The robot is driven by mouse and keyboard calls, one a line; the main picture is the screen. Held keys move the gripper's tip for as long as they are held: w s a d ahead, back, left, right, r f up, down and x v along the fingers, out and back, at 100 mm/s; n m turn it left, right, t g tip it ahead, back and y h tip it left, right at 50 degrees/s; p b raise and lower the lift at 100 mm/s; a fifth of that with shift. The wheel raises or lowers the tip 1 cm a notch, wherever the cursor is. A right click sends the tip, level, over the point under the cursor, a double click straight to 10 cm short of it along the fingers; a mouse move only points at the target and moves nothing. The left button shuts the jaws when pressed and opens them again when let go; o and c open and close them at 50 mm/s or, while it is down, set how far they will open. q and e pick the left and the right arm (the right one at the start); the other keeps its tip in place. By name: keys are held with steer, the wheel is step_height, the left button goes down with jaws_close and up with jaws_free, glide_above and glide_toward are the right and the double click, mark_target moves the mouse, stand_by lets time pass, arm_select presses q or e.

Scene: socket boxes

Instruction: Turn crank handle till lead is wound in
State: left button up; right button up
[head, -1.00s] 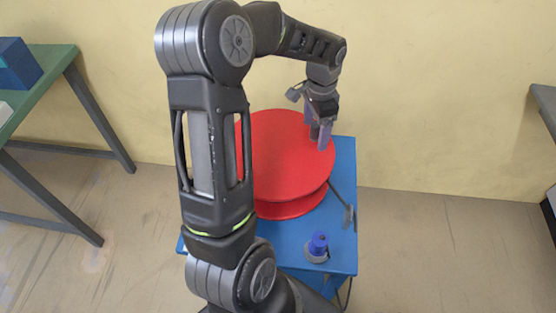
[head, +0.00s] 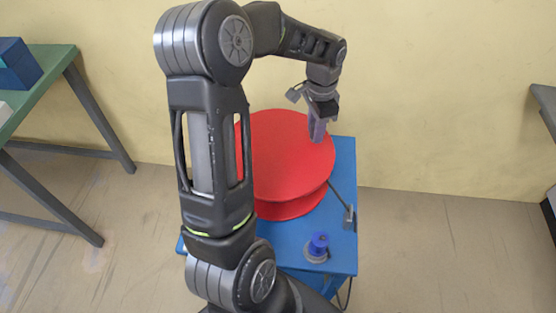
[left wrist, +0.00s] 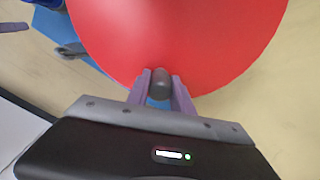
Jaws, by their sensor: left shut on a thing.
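A large red reel (head: 285,155) lies flat on a blue box-like stand (head: 345,160); it fills the top of the left wrist view (left wrist: 185,40). My left gripper (head: 317,132) points down at the reel's far right rim. In the left wrist view its purple fingers (left wrist: 161,88) are shut on a dark, rounded crank handle (left wrist: 160,84) at the reel's edge. The fingers hide the handle in the head view. A dark lead (head: 340,195) runs from the reel's right side to a small grey piece (head: 348,217) at the stand's right edge. My right gripper is out of view.
A blue cylindrical fitting (head: 319,243) stands on the stand's front right corner. A green table (head: 45,75) with a blue box (head: 17,62) is at the left. A grey table edge (head: 546,105) shows at the right. My left arm covers the reel's left side.

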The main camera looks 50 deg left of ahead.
arm_select(q)
steer(key=s+d+b, duration=0.1)
steer(key=s+d, duration=0.4)
steer(key=shift+s, duration=0.1)
steer(key=shift+c, duration=0.2)
steer(key=shift+s+d, duration=0.1)
steer(key=shift+s, duration=0.3)
steer(key=s, duration=0.5)
steer(key=shift+d, duration=0.35)
steer(key=shift+s, duration=0.45)
